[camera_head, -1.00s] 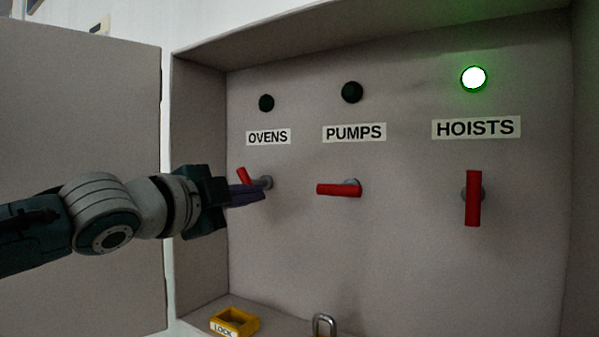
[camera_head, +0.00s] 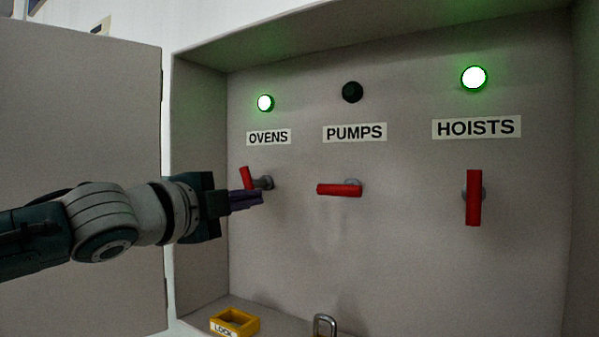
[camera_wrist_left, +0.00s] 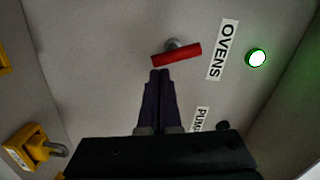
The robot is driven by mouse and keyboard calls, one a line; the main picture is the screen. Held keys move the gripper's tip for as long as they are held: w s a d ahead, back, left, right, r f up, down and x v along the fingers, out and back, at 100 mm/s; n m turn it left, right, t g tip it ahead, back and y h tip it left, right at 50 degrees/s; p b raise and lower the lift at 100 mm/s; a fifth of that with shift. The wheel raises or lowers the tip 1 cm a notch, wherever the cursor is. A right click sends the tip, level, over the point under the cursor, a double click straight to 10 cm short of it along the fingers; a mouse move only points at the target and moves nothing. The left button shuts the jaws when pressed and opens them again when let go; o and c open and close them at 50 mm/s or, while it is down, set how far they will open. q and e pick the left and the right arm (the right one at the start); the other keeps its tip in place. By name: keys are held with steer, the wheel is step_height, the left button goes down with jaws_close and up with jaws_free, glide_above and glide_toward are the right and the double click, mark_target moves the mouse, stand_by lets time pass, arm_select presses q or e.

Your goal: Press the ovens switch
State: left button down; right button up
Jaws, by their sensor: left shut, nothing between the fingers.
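The ovens switch is a red bar handle (camera_head: 246,177) on a grey stub below the OVENS label (camera_head: 268,137). In the head view the handle is tilted and its lower part is hidden by my gripper. The ovens lamp (camera_head: 265,103) glows green. My left gripper (camera_head: 260,197) is shut and empty, its purple fingers at the handle's lower end. In the left wrist view the whole red handle (camera_wrist_left: 177,54) shows just beyond the shut fingertips (camera_wrist_left: 160,74), with a small gap or light touch; I cannot tell which. My right gripper is not in view.
The pumps handle (camera_head: 339,190) lies level under a dark lamp (camera_head: 352,92). The hoists handle (camera_head: 473,198) is upright under a lit green lamp (camera_head: 473,77). A yellow lock holder (camera_head: 235,321) and a padlock (camera_head: 325,325) are on the cabinet floor. An open door (camera_head: 80,120) is at left.

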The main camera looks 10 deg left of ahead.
arm_select(q)
steer(key=shift+w+a+f+m, duration=0.1)
steer(key=shift+f+m, duration=0.05)
steer(key=shift+m, duration=0.55)
steer(key=shift+a+f+m, duration=0.1)
steer(key=shift+f+m, duration=0.05)
steer(key=shift+m, duration=0.55)
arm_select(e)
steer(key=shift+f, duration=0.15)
arm_select(q)
steer(key=shift+d, duration=0.1)
stand_by(0.6)
